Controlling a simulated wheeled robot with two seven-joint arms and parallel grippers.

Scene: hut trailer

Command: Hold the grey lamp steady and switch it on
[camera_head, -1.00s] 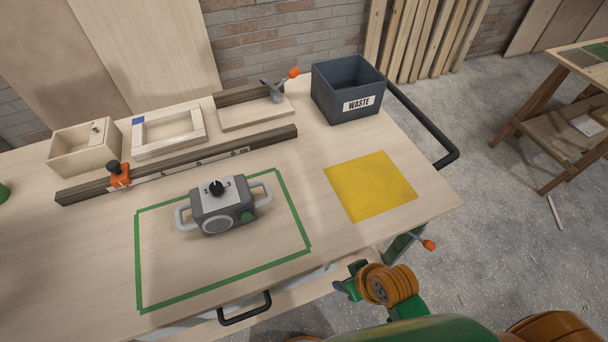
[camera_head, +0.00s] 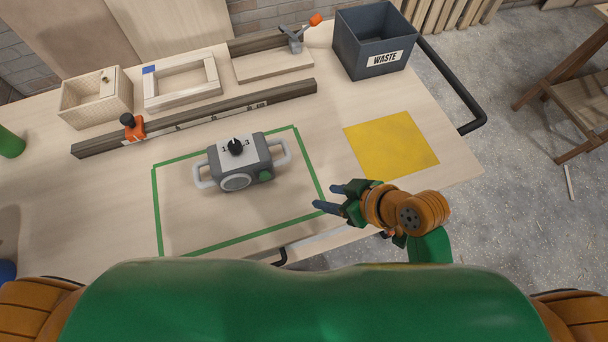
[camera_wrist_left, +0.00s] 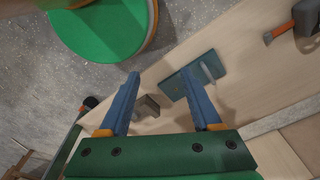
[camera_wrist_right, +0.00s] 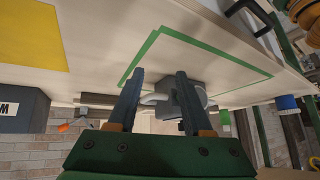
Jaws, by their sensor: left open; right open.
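The grey lamp (camera_head: 243,165) stands on the workbench inside a green tape outline. It has a light handle on each side, a black knob (camera_head: 235,147) on a white top plate, a round front lens and a green button (camera_head: 266,176). My right gripper (camera_head: 330,197) is open and empty, to the right of the lamp and apart from it. In the right wrist view the lamp (camera_wrist_right: 197,92) is partly hidden behind the fingers. My left gripper (camera_wrist_left: 160,75) shows only in its wrist view, open and empty; the lamp is not identifiable there.
A dark waste bin (camera_head: 374,62) stands at the back right, with a yellow square (camera_head: 391,144) in front of it. A long rail (camera_head: 200,118), a wooden box (camera_head: 95,105) and a frame (camera_head: 182,98) lie behind the lamp. The bench around the lamp is clear.

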